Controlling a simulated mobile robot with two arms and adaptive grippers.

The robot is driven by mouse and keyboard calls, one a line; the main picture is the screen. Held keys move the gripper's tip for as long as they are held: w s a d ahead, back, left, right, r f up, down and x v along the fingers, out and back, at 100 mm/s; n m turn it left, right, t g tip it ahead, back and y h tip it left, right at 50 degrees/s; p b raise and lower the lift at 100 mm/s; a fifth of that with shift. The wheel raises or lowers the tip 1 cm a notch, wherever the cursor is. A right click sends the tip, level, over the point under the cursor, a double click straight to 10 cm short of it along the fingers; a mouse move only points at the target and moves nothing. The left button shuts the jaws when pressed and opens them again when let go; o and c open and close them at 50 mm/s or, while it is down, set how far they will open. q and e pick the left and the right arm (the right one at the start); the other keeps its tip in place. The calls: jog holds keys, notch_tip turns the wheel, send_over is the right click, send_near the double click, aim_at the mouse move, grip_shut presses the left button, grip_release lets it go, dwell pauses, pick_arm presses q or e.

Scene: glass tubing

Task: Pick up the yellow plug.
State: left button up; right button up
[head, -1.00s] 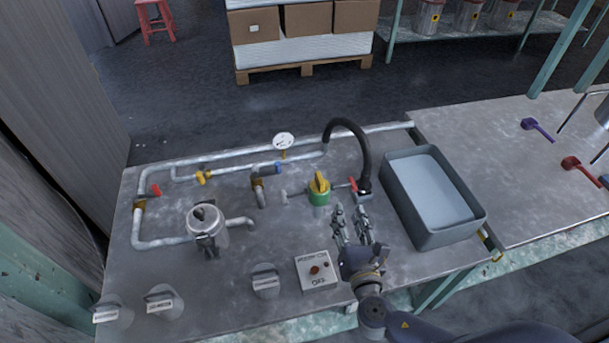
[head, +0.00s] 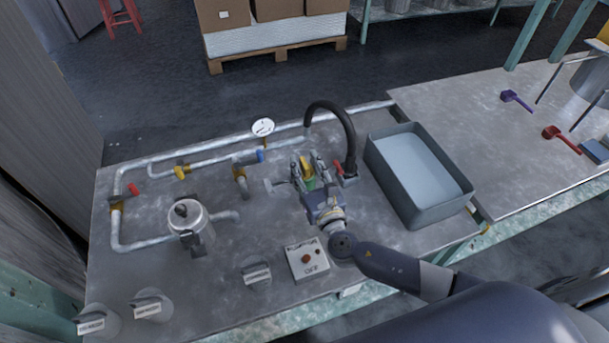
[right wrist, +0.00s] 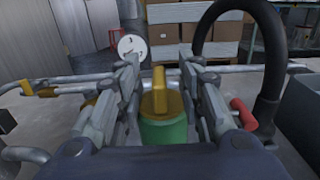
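The yellow plug (head: 306,166) sits upright on a green cylindrical fitting (head: 311,184) near the middle of the metal bench. In the right wrist view the plug (right wrist: 160,98) has a narrow upright grip on a round yellow base, on top of the green fitting (right wrist: 163,135). My right gripper (head: 307,163) is around the plug, one finger on each side. In the right wrist view the fingers (right wrist: 160,80) are apart, with gaps visible between them and the plug's grip. My left gripper is in neither view.
A black curved hose (head: 347,125) and a red-handled valve (head: 338,167) stand close right of the plug. A grey water basin (head: 372,158) is farther right. Pipes with a gauge (head: 262,127) run behind and left. A control box (head: 300,268) lies in front.

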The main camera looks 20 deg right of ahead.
jog(key=shift+w, duration=0.55)
jog(key=shift+s, duration=0.1)
grip_shut()
